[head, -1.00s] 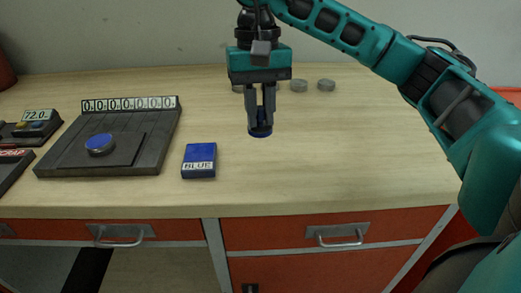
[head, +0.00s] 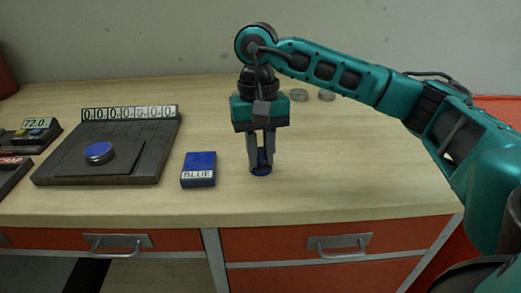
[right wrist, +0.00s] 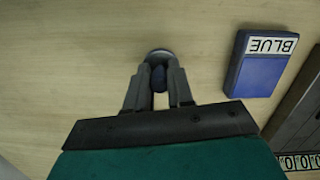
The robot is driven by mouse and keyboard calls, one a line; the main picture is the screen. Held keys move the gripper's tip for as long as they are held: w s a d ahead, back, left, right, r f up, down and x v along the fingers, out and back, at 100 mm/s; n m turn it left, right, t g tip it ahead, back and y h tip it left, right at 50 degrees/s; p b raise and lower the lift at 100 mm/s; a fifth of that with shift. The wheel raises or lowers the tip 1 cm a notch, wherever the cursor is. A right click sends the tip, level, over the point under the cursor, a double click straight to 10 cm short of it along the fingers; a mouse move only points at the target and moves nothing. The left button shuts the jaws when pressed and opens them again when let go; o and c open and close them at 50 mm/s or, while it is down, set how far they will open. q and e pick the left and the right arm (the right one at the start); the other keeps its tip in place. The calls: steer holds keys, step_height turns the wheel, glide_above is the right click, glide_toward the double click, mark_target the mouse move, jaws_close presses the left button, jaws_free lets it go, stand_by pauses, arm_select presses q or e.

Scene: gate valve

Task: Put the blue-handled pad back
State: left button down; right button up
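The blue-handled pad (head: 260,171) is upright between the fingers of my right gripper (head: 261,160), in front of me and right of the blue box. In the right wrist view its blue handle (right wrist: 158,78) sits between the fingertips, with a round grey part beyond it. The fingers are closed on the handle. The pad's lower end is at or just above the tabletop; I cannot tell whether it touches. A blue box labelled BLUE (head: 199,169) lies flat on the table, apart from the pad. My left gripper is not in view.
A dark device with a number display (head: 105,145) carries a blue-topped disc (head: 99,152) at left. A smaller device reading 72.0 (head: 36,132) is farther left. Grey discs (head: 299,95) lie behind my right gripper. The table (head: 370,170) is clear to the right.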

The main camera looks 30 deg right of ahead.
mark_target(260, 148)
steer(key=o, duration=0.4)
steer(key=shift+r, duration=0.1)
steer(key=shift+r+p, duration=0.25)
steer(key=shift+p, duration=0.05)
steer(key=r, duration=0.4)
steer(key=shift+w+r, duration=0.35)
steer(key=shift+r, duration=0.05)
step_height(260, 148, up, 7)
steer(key=p, duration=0.2)
steer(key=shift+w+d, duration=0.2)
steer(key=shift+w, duration=0.15)
steer(key=shift+f, duration=0.1)
